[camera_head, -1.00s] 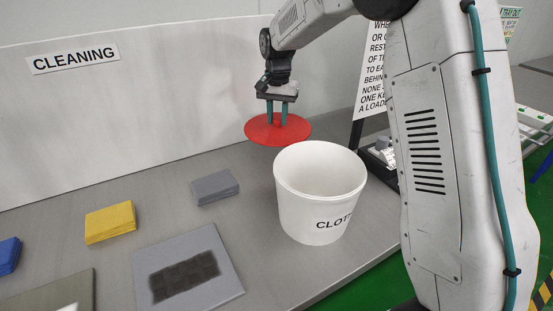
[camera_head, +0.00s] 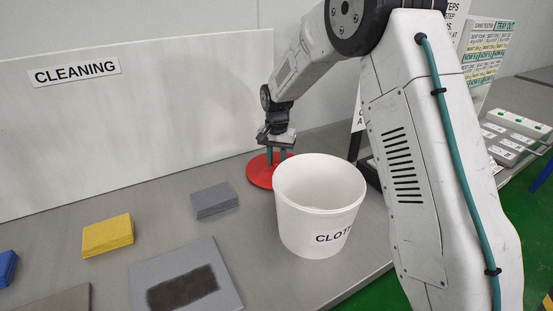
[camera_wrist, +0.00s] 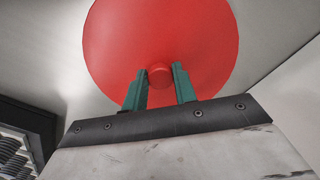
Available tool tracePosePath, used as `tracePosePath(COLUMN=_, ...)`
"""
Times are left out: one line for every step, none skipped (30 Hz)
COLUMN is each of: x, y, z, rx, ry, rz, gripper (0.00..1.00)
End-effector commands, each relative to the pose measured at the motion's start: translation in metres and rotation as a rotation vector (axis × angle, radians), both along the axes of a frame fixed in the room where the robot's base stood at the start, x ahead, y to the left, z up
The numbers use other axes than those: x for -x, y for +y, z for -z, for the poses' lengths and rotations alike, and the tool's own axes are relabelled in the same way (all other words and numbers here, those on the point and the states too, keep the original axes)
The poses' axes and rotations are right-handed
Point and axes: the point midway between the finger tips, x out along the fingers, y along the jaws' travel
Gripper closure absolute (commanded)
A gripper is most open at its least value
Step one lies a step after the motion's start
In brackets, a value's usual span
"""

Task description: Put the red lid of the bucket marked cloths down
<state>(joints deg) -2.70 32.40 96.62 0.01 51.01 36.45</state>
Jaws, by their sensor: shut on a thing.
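The red lid (camera_head: 259,172) is a flat round disc behind and to the left of the white bucket. It is low, at or very near the grey table; I cannot tell whether it touches. My gripper (camera_head: 276,156) is above the lid with its green fingers pointing down. In the wrist view my gripper (camera_wrist: 160,78) is shut on the small red knob at the middle of the lid (camera_wrist: 160,35). The white bucket (camera_head: 315,215), its label partly showing "CLOT", stands upright and open on the table. It hides the right part of the lid.
A grey cloth stack (camera_head: 214,200) lies left of the bucket, with a yellow stack (camera_head: 108,234) and a blue one (camera_head: 7,268) further left. A grey board with a dark patch (camera_head: 215,258) lies in front. A white panel marked CLEANING (camera_head: 150,110) stands behind.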

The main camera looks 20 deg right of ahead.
Motion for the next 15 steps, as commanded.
tracePosePath(x=-0.0001, y=0.0, z=-0.0001, rx=0.0, ry=0.0, rz=0.0, gripper=1.0)
tracePosePath(x=-0.0001, y=0.0, z=0.0004, rx=0.0, ry=0.0, rz=0.0, gripper=1.0)
tracePosePath(x=-0.0001, y=0.0001, z=0.0016, rx=0.0, ry=0.0, rz=0.0, gripper=1.0)
tracePosePath(x=-0.0001, y=0.0001, z=0.0025, rx=0.0, ry=0.0, rz=0.0, gripper=1.0)
tracePosePath(x=-0.0001, y=0.0001, z=0.0026, rx=0.0, ry=0.0, rz=0.0, gripper=0.67)
tracePosePath(x=-0.0001, y=0.0001, z=0.0024, rx=0.0, ry=0.0, rz=0.0, gripper=0.56)
tracePosePath(x=-0.0001, y=0.0001, z=0.0024, rx=0.0, ry=0.0, rz=0.0, gripper=0.51)
tracePosePath(x=-0.0001, y=0.0001, z=0.0023, rx=0.0, ry=0.0, rz=0.0, gripper=0.51)
tracePosePath(x=-0.0001, y=0.0002, z=0.0023, rx=0.0, ry=0.0, rz=0.0, gripper=0.51)
tracePosePath(x=-0.0001, y=0.0002, z=0.0023, rx=0.0, ry=0.0, rz=0.0, gripper=0.51)
tracePosePath(x=-0.0001, y=0.0002, z=0.0023, rx=0.0, ry=0.0, rz=0.0, gripper=0.51)
tracePosePath(x=-0.0001, y=0.0002, z=0.0022, rx=0.0, ry=0.0, rz=0.0, gripper=0.51)
tracePosePath(x=-0.0001, y=0.0002, z=0.0022, rx=0.0, ry=0.0, rz=0.0, gripper=0.51)
tracePosePath(x=-0.0001, y=0.0002, z=0.0021, rx=0.0, ry=0.0, rz=0.0, gripper=0.51)
tracePosePath(x=-0.0001, y=0.0002, z=0.0016, rx=0.0, ry=0.0, rz=0.0, gripper=0.51)
